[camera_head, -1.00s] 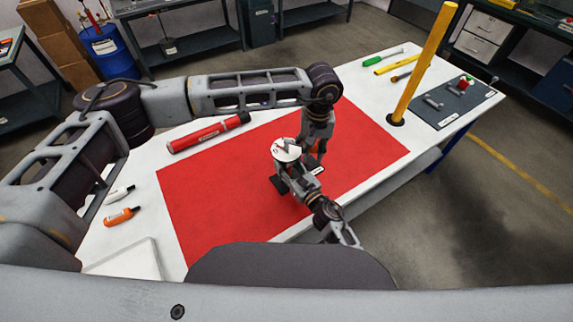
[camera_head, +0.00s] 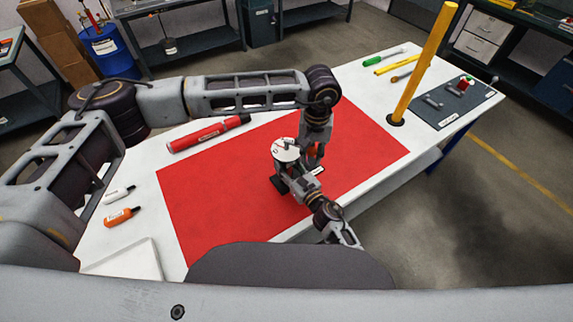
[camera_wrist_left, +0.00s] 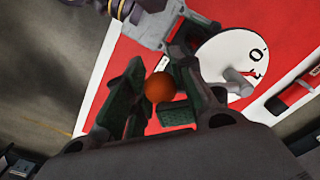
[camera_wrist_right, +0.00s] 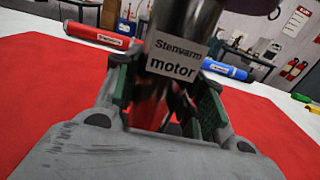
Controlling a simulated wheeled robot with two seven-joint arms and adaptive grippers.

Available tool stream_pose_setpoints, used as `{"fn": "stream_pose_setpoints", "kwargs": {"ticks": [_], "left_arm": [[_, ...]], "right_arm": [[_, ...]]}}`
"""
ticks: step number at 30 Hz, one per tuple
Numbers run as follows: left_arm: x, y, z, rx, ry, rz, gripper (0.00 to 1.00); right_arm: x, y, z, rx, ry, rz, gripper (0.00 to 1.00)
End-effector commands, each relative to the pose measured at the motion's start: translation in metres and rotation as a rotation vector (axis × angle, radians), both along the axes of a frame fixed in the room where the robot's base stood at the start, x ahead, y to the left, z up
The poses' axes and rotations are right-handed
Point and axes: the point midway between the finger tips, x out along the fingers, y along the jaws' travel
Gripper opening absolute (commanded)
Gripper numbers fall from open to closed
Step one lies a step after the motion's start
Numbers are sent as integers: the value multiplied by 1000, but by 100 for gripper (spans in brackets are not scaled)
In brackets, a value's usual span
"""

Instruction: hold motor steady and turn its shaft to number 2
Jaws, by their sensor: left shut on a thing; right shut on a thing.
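The motor (camera_wrist_right: 178,55) is a grey metallic cylinder labelled "Stenvarm motor" in the right wrist view. My right gripper (camera_wrist_right: 165,95) is shut around its body. In the head view, its round white dial (camera_head: 285,149) faces up above my right gripper (camera_head: 293,183). The dial also shows in the left wrist view (camera_wrist_left: 218,58), with a grey shaft part (camera_wrist_left: 238,84), a red mark and a partly readable numeral that looks like 0. My left gripper (camera_wrist_left: 158,105) is shut on an orange knob (camera_wrist_left: 160,87) beside the dial. How the knob joins the shaft is hidden.
A red mat (camera_head: 215,200) covers the white table's middle. A red tube (camera_head: 208,132) lies at its back edge. White and orange bottles (camera_head: 122,216) and a white tray (camera_head: 125,262) are at left. A yellow post (camera_head: 425,65) and a grey board (camera_head: 455,108) are at right.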

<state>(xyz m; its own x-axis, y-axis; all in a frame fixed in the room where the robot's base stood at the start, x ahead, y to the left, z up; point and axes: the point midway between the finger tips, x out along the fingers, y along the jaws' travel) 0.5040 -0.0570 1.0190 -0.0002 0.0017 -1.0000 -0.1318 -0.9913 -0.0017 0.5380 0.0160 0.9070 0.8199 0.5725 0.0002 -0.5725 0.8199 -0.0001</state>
Motion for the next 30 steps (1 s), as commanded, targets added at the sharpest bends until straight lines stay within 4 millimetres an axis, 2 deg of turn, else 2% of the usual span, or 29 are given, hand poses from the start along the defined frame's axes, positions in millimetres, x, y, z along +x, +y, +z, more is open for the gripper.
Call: {"fn": "stream_pose_setpoints", "kwargs": {"ticks": [1,15,30], "left_arm": [[-1,3,-4,8,5,2,2],[-10,8,-4,8,5,-131,2],[-12,10,-4,9,5,-167,2]], "right_arm": [[2,-1,4,2,-7,-3,0],[3,-2,4,2,-7,-4,0],[3,-2,4,2,-7,-4,0]]}}
